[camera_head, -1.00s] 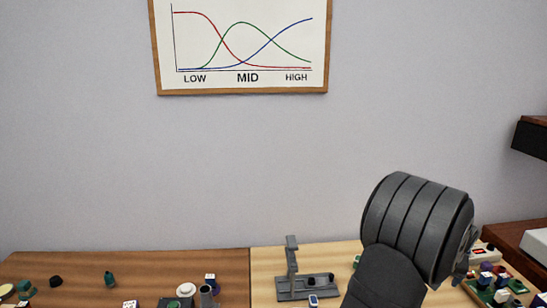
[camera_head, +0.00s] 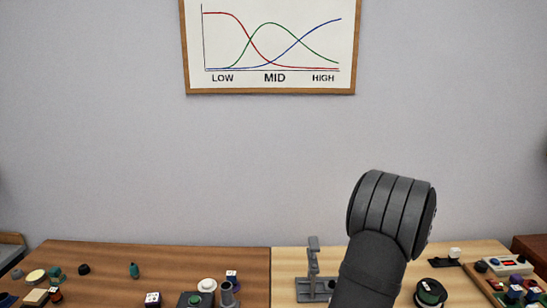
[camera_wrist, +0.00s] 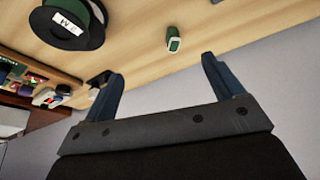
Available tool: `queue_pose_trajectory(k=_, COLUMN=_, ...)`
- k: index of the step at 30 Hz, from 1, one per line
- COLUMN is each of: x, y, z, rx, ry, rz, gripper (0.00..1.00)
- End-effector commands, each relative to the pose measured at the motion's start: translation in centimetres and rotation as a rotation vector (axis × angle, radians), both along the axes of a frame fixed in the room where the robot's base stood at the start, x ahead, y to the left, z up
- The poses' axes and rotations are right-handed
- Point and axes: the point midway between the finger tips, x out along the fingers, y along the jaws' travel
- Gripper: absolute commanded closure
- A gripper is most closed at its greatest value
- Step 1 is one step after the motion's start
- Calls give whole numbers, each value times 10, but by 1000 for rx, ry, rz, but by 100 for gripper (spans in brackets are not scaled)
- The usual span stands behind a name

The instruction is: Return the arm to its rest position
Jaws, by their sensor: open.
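My gripper (camera_wrist: 162,68) is open and empty in the wrist view, its two blue-grey fingers spread apart. A small green piece (camera_wrist: 175,40) lies on the light wood beyond the gap, apart from the fingers. In the head view, my dark grey arm rises at the right of centre, its thick ribbed end in front of the wall. My gripper is hidden behind it there.
A black spool with green (camera_head: 431,293) lies right of my arm; it also shows in the wrist view (camera_wrist: 73,35). A grey stand (camera_head: 313,268) is left of the arm. A parts tray (camera_head: 484,286) is far right. Small parts dot the brown tabletop (camera_head: 105,256).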

Motion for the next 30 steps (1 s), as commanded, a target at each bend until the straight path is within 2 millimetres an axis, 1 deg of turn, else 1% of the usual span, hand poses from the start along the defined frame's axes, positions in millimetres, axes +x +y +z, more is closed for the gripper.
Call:
queue_pose_trajectory(k=3, x=17, y=19, z=-2, rx=1, ry=1, rz=37, gripper=14)
queue_pose_trajectory(k=12, x=54, y=66, z=-4, rx=1, ry=2, rz=125, gripper=14)
queue_pose_trajectory(k=20, x=83, y=109, z=-6, rx=1, ry=2, rz=199, gripper=14)
queue_pose_trajectory(k=30, x=115, y=169, z=-9, rx=1, ry=1, rz=295, gripper=14)
